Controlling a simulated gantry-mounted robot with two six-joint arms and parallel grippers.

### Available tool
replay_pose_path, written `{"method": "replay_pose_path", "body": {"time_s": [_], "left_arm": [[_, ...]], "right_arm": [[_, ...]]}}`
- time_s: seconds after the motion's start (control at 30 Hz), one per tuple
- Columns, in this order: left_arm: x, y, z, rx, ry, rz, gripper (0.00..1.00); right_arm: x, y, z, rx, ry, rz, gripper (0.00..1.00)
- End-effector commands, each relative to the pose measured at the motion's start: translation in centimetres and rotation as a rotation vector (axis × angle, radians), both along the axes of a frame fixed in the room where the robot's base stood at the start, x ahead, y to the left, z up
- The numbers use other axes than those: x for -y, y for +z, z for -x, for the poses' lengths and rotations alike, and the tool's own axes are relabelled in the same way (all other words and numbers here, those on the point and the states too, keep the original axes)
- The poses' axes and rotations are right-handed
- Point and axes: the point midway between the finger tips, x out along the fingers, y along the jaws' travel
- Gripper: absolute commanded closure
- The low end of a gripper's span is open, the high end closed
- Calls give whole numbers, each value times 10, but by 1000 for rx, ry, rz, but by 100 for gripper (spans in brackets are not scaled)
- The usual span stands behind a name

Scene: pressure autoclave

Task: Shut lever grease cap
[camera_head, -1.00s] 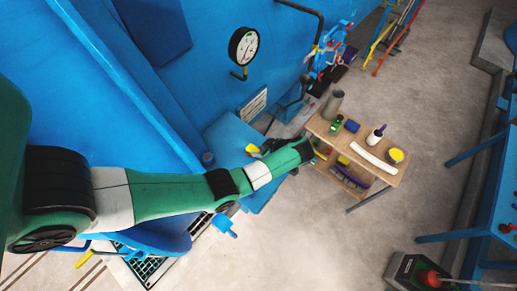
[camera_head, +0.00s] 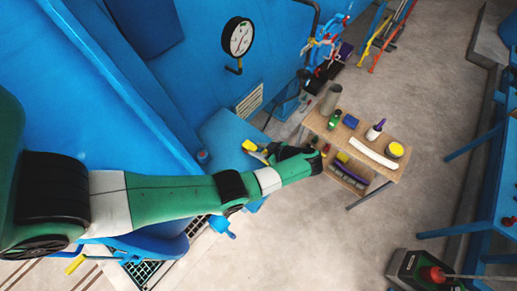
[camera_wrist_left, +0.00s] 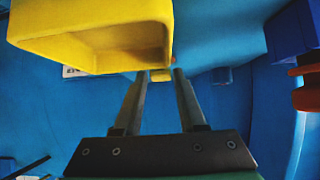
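A yellow, hollow, box-shaped piece (camera_wrist_left: 95,30) fills the upper left of the left wrist view, its open side facing me. A small yellow piece (camera_head: 249,146) also shows beside my gripper in the head view, above a blue block (camera_head: 222,130). I cannot tell for sure which part is the lever grease cap. My left gripper (camera_head: 277,152) is beside the yellow piece. In the left wrist view its two fingers (camera_wrist_left: 159,75) stand apart with nothing held between them. A smaller yellow bit (camera_wrist_left: 161,76) shows beyond the fingertips. My right gripper is out of view.
A wooden cart (camera_head: 340,135) with a grey cylinder (camera_head: 330,99), bottles and a yellow-topped tub (camera_head: 396,150) stands close right of the gripper. The blue autoclave wall with a pressure gauge (camera_head: 238,36) is behind. The floor at lower middle is clear.

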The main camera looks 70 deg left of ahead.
Motion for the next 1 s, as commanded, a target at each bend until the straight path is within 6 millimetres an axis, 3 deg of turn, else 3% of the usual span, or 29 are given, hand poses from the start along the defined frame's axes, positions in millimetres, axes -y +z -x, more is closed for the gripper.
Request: {"method": "replay_pose_path", "body": {"time_s": [0.03,0.1,0.47,0.73,0.8,1.0], "left_arm": [[0,0,0,0,0,0,48],[0,0,0,0,0,0,38],[3,3,-2,1,-1,1,38],[41,35,-24,3,-3,1,38],[52,53,-31,-1,-4,2,38],[75,69,-43,-1,-2,0,38]], "right_arm": [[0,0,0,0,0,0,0],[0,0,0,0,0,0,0],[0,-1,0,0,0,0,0],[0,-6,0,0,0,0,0],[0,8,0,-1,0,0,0],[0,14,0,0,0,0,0]]}}
